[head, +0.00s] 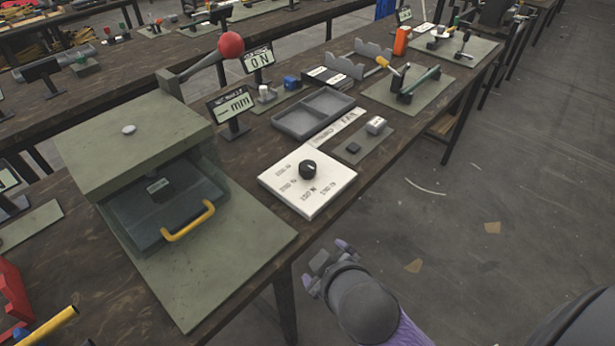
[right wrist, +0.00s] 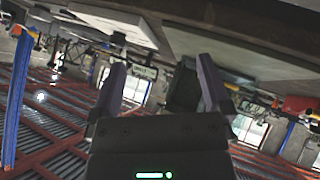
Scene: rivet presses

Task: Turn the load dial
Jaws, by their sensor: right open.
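The load dial is a round black knob (head: 308,169) on a white square plate (head: 323,194) with printed marks around it. The plate lies near the front edge of the bench, right of the green press. My right gripper (head: 330,256) is open and empty. It is off the bench's front edge, below and apart from the dial in the head view. In the right wrist view its two purple fingers (right wrist: 160,88) stand apart with nothing between them. My left gripper does not show.
A green press (head: 140,142) with a red-ball lever (head: 231,45) and yellow-handled guard (head: 188,222) stands left of the plate. Two displays (head: 231,104) (head: 257,59), a grey tray (head: 306,118) and a small pad (head: 362,146) lie beyond it. Open floor lies right of the bench.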

